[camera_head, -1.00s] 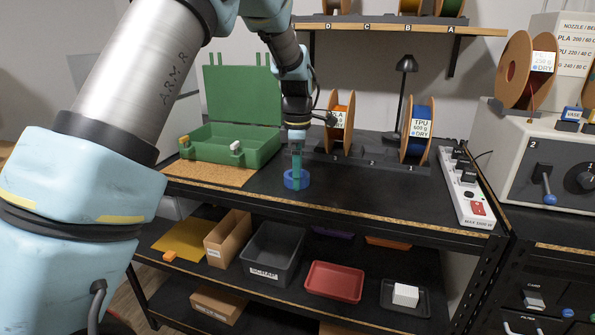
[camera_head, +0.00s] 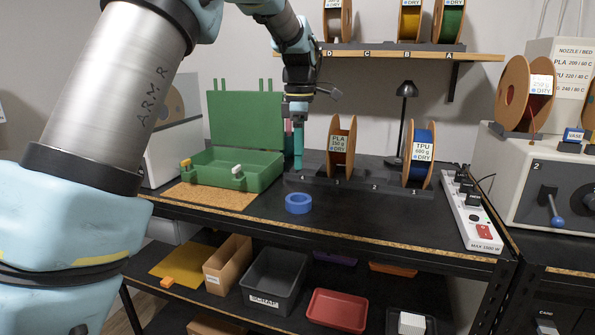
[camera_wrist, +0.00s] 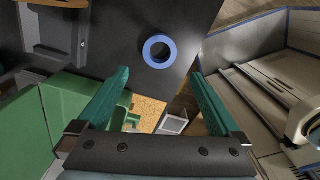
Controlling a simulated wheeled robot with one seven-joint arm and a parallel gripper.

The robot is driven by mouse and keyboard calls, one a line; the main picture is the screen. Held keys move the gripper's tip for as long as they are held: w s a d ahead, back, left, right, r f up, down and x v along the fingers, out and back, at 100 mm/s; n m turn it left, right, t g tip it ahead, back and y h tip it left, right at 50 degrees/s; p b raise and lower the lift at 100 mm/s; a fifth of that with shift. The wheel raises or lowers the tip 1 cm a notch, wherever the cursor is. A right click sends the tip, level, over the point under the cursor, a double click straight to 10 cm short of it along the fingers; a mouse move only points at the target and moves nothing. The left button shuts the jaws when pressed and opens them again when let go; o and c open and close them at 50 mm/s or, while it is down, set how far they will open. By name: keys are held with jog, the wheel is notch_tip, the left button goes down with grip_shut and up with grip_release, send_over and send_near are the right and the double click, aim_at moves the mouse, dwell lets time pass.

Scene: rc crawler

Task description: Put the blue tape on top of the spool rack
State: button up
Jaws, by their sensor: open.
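The blue tape (camera_head: 298,203) is a ring lying flat on the black bench top (camera_head: 340,218), in front of the dark numbered spool rack (camera_head: 365,186). That rack holds two spools, an orange-sided one (camera_head: 341,147) and a blue TPU one (camera_head: 419,155). A second rack (camera_head: 380,47), lettered A to D, stands on the wall shelf with several spools. My gripper (camera_head: 293,150) points down above and behind the tape, open and empty. In the wrist view the tape (camera_wrist: 159,52) lies beyond and between the open green fingers, clear of both.
A green open case (camera_head: 230,168) and a cork mat (camera_head: 215,195) are to the left. A power strip (camera_head: 472,212), a black lamp (camera_head: 404,110) and a grey machine (camera_head: 525,180) are right. Bins (camera_head: 337,309) fill the lower shelf. The bench around the tape is clear.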

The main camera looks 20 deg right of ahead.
jog(key=a+f+m, duration=0.3)
jog(key=a, duration=0.7)
jog(key=a+f+m, duration=0.3)
jog(key=a, duration=0.8)
jog(key=s+a+f+m, duration=0.3)
jog(key=s+a, duration=0.2)
jog(key=a, duration=0.3)
jog(key=s+a+f+m+t, duration=0.1)
jog(key=s+a+f+m, duration=0.2)
jog(key=s+a, duration=0.3)
jog(key=shift+a+f+m+t, duration=0.25)
jog(key=shift+a+m+t, duration=0.05)
jog(key=shift+a+m, duration=0.55)
